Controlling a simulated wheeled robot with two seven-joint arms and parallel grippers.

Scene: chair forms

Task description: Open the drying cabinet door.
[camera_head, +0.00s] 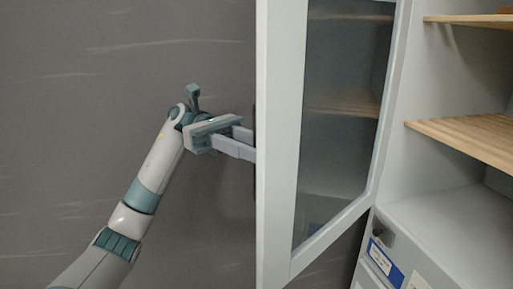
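The drying cabinet door (281,150) is a white frame around a glass pane (340,120). It stands swung out from the cabinet, with its free edge toward me. My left gripper (248,146) is at the left of the door, on its outer side. Its two pale fingers point right toward the door, and their tips meet or pass behind the door's edge in this view. The tips and whatever is between them are hidden, so I cannot tell whether they hold a handle. My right gripper is not in view.
The open cabinet shows wooden shelves (470,137) at the right. Below them is a grey lower section (455,225) with a blue-and-white label (385,262). A dark grey wall (110,110) fills the left, behind my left arm.

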